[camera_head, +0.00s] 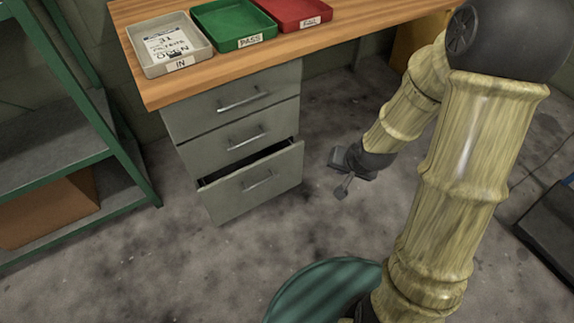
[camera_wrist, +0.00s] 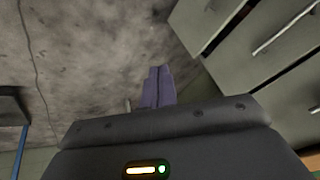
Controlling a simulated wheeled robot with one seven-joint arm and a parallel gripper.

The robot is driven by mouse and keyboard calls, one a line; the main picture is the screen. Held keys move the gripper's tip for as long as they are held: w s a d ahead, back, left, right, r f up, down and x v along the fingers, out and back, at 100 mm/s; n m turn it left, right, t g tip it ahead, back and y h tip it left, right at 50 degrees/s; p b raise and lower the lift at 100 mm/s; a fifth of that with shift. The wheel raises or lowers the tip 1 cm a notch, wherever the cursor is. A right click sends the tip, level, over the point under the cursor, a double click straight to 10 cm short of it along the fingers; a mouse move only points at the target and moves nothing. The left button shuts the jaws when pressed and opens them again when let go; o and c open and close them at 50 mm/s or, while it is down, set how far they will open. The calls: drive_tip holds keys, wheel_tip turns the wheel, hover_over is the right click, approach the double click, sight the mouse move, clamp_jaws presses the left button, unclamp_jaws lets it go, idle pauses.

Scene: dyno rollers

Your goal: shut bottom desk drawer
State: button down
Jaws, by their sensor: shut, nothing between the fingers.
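The bottom desk drawer (camera_head: 258,186) is grey with a bar handle and stands partly open, with a dark gap along its top edge. Its front also shows at the top of the wrist view (camera_wrist: 200,27). The two drawers above it, the middle drawer (camera_head: 205,153) and the top drawer (camera_head: 210,112), look shut. My gripper (camera_head: 344,188) is low, to the right of the open drawer and apart from it. In the wrist view its fingers (camera_wrist: 157,86) are together with nothing between them, over the floor.
The wooden desk top (camera_head: 240,62) carries a white tray (camera_head: 150,60), a green tray (camera_head: 225,38) and a red tray (camera_head: 275,8). A green-framed shelf (camera_head: 125,155) with a brown box (camera_head: 50,212) stands at left. The floor (camera_head: 200,265) before the drawers is clear.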

drive_tip(key=w+a+f+m+t+y+b, duration=0.2)
drive_tip(key=w+a+f+m+b, duration=0.1)
drive_tip(key=f, duration=0.4)
drive_tip(key=w+a+f+m+t+y+b, duration=0.3)
drive_tip(key=w+a+f+m+b, duration=0.1)
drive_tip(key=f, duration=0.3)
drive_tip(key=shift+a+f+m+b, duration=0.15)
drive_tip(key=shift+a+m+b, duration=0.35)
drive_tip(key=shift+a+m, duration=0.1)
drive_tip(key=shift+f, duration=0.1)
drive_tip(key=b, duration=0.6)
approach(282, 155)
wheel_tip(282, 155, down, 4)
drive_tip(key=w, duration=0.1)
drive_tip(key=w+a, duration=0.1)
drive_tip(key=w+b, duration=0.1)
drive_tip(key=w+a, duration=0.1)
drive_tip(key=shift+w+a+r+b, duration=0.2)
drive_tip(key=shift+a+r+b, duration=0.1)
drive_tip(key=shift+a+b, duration=0.1)
drive_tip(key=shift+w+r, duration=0.1)
drive_tip(key=shift+w, duration=0.05)
